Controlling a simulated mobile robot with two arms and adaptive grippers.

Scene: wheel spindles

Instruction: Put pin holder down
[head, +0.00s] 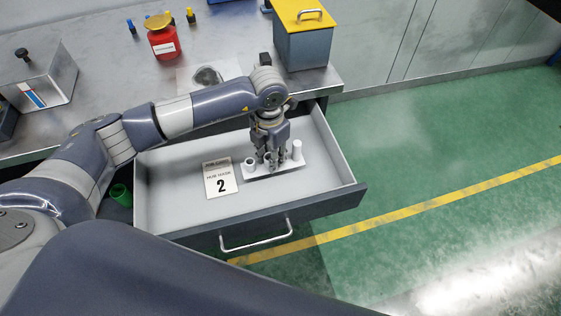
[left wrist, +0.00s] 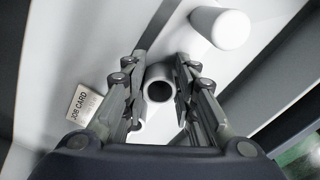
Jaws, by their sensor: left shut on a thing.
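Whether the base touches the drawer floor is hard to tell. My right gripper is not in view.
A job card (head: 220,178) marked 2 lies in the drawer left of the holder. On the workbench (head: 110,70) stand a red container (head: 163,42), a yellow-lidded grey bin (head: 303,45) and a metal box (head: 40,78). The drawer's left part is clear.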

